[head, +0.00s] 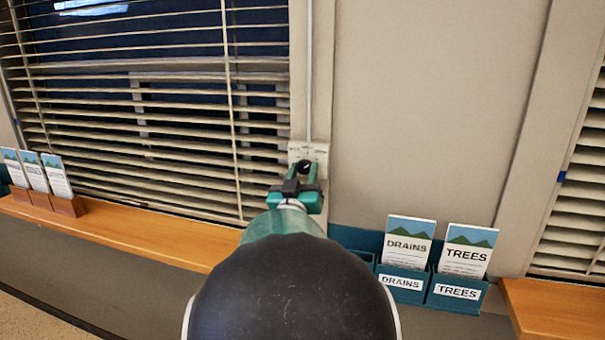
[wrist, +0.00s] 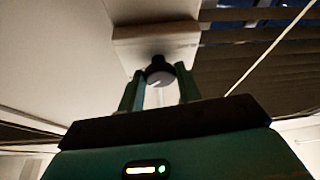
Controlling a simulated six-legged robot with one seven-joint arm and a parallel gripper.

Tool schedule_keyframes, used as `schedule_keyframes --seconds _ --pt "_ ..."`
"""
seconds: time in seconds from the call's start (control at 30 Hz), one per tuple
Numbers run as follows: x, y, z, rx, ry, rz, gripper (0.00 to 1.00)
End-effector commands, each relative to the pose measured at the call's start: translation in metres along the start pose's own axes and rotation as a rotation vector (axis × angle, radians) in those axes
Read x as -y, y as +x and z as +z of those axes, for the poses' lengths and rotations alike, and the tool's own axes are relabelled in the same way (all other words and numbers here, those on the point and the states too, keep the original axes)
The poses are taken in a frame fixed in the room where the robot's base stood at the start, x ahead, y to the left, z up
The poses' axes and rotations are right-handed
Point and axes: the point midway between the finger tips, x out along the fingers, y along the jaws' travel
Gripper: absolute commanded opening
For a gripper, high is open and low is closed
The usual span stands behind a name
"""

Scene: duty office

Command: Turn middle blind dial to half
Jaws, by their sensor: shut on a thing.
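The blind dial (head: 305,167) is a small black knob on a pale wall plate (head: 319,151), beside the right edge of the window blind. In the wrist view my gripper (wrist: 160,88) has one finger on each side of the knob. The plate's printed labels are too small to read.
Left of the dial hangs a slatted blind (head: 150,110) with partly open slats, above a wooden sill (head: 130,235). Leaflet holders marked DRAINS (head: 403,283) and TREES (head: 456,292) stand right of my arm. Wooden card stands (head: 68,206) sit at left.

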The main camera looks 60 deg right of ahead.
Motion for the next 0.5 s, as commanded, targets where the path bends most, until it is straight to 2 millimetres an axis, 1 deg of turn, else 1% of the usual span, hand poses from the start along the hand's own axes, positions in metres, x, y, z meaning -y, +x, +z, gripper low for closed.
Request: schedule_keyframes --seconds 0.5 --pt "-0.0048 0.0002 0.0013 0.007 -0.433 -0.180 0.11"
